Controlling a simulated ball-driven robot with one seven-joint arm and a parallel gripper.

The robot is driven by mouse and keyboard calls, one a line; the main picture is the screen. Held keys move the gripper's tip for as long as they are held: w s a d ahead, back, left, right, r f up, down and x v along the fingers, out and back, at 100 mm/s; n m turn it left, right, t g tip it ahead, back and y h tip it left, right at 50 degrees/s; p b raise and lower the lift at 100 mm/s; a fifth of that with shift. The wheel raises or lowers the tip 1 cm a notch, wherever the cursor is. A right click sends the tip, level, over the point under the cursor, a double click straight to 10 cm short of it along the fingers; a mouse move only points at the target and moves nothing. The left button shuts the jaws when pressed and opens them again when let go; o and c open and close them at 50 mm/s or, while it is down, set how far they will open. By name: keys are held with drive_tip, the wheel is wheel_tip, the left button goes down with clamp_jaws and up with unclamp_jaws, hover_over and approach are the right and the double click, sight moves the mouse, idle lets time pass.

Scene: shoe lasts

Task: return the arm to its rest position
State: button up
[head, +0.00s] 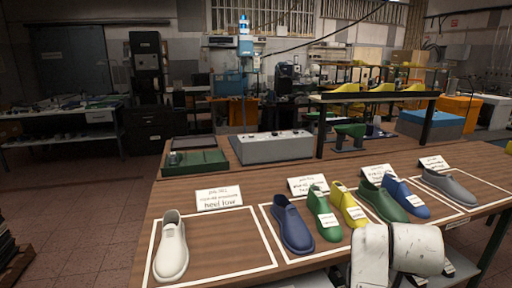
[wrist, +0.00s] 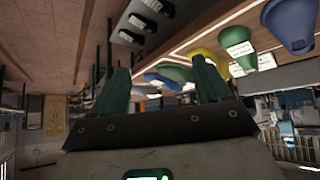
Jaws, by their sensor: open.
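My gripper (wrist: 161,68) shows in the wrist view with its two green fingers spread apart and nothing held between them. The wrist view is upside down, with the wooden table surface and several lasts beyond the fingers. In the head view my white arm (head: 404,247) is at the lower right, in front of the table's near edge; the gripper itself is not visible there. Its links hide part of the table edge.
On the wooden table (head: 208,260), white-outlined areas hold a white last (head: 172,246), a blue last (head: 292,224), a yellow last (head: 347,205), a grey last (head: 447,187) and others. Label cards stand behind them. A grey box (head: 272,148) and raised rack (head: 374,97) stand farther back.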

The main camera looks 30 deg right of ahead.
drive_tip(key=s+a+f+n+t+y, duration=0.1)
drive_tip(key=s+a+f+n+y, duration=0.25)
drive_tip(key=a, duration=0.55)
drive_tip(key=w+a+f+n+y, duration=0.1)
drive_tip(key=a+f+n+y, duration=0.1)
drive_tip(key=a+f+n, duration=0.45)
drive_tip(key=s+a+f+n+t+y, duration=0.15)
drive_tip(key=a+f, duration=0.45)
drive_tip(key=a, duration=0.6)
drive_tip(key=s+d+f+g+b, duration=0.2)
drive_tip(key=s+f+g+b, duration=0.3)
drive_tip(key=f, duration=0.9)
drive_tip(key=s+b, duration=0.3)
drive_tip(key=s, duration=0.2)
drive_tip(key=shift+s+f+b, duration=0.3)
drive_tip(key=shift+f+b, duration=0.1)
